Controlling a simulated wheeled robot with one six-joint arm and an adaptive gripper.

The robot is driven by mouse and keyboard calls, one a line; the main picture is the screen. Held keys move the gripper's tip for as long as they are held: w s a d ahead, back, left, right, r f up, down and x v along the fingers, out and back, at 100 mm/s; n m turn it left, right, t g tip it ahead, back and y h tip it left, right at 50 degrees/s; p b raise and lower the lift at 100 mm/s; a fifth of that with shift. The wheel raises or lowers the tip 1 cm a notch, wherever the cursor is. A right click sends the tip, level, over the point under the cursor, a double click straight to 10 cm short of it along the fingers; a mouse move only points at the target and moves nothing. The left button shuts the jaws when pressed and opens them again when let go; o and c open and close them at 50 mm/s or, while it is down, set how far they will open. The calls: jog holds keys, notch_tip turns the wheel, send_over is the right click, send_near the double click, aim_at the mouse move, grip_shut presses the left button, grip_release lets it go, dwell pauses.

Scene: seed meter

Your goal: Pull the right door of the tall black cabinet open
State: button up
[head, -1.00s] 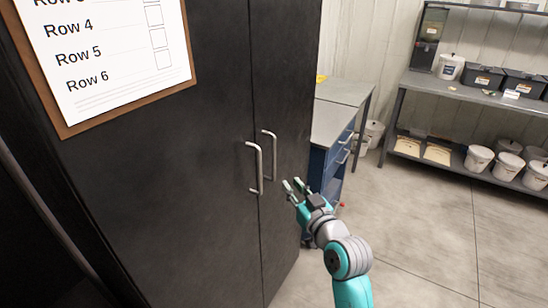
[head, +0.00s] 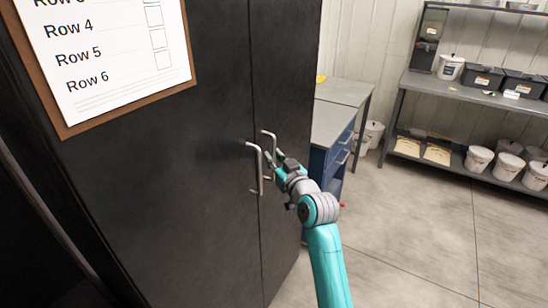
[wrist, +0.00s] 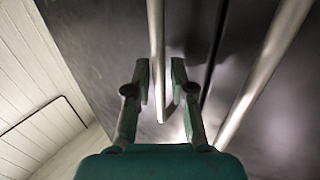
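The tall black cabinet has a right door (head: 285,75) and a left door (head: 215,195), both shut, with a dark seam between them. The right door's metal bar handle (head: 268,132) is partly hidden behind my gripper (head: 272,160) in the head view. In the wrist view this handle (wrist: 156,50) runs down between the two fingers of my gripper (wrist: 160,80). The fingers are open, with a gap on each side of the bar. The left door's handle (head: 260,175) stands just left of my gripper, and also shows at the right of the wrist view (wrist: 262,75).
A clipboard sheet (head: 110,50) hangs on the left door. A blue drawer unit with a grey top (head: 330,122) stands right beside the cabinet. A shelf rack (head: 470,92) with tubs and bins is at the far right. The floor (head: 420,220) in front of it is clear.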

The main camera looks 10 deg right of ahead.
jog(key=shift+w, duration=0.2)
grip_shut()
